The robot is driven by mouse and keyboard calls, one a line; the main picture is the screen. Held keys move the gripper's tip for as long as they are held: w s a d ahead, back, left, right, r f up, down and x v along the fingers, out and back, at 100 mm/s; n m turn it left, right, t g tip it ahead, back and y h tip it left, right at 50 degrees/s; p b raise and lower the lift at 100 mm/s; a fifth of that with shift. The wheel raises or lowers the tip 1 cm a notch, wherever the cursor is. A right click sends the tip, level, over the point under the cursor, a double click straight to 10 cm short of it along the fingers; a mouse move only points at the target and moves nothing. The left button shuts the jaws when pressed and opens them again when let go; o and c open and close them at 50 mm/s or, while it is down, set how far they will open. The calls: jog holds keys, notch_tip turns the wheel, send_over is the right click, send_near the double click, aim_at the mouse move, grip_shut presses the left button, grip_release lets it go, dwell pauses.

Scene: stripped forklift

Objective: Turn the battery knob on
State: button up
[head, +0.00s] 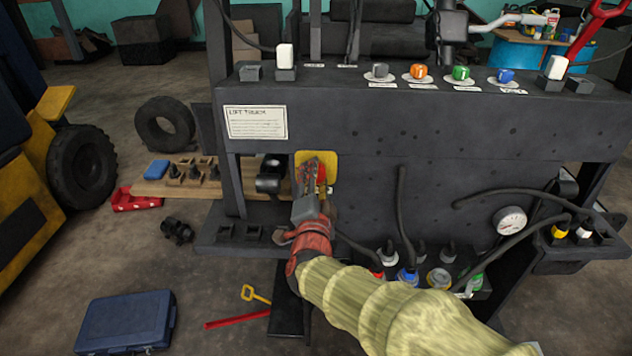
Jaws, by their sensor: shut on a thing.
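The battery knob is a small red piece (322,174) on a yellow plate (328,158) on the dark front panel of the forklift, left of centre in the head view. My gripper (319,178) is in front of the yellow plate, with its fingers shut on the red knob. The fingers and wrist hide most of the knob, so its turn angle cannot be told. My arm reaches up from the lower right.
A white label (256,122) is left above the plate. A black cylinder (270,173) sits close to the left. Hoses and colored caps (407,275) lie below right. A blue case (126,321) and a red bar (238,319) are on the floor.

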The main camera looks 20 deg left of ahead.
jog(key=shift+m, duration=0.5)
jog(key=o, duration=1.2)
jog(key=shift+c, duration=0.2)
jog(key=shift+s, duration=0.1)
jog(key=v, duration=1.1)
jog(key=shift+s, duration=0.4)
jog(key=shift+f, duration=0.1)
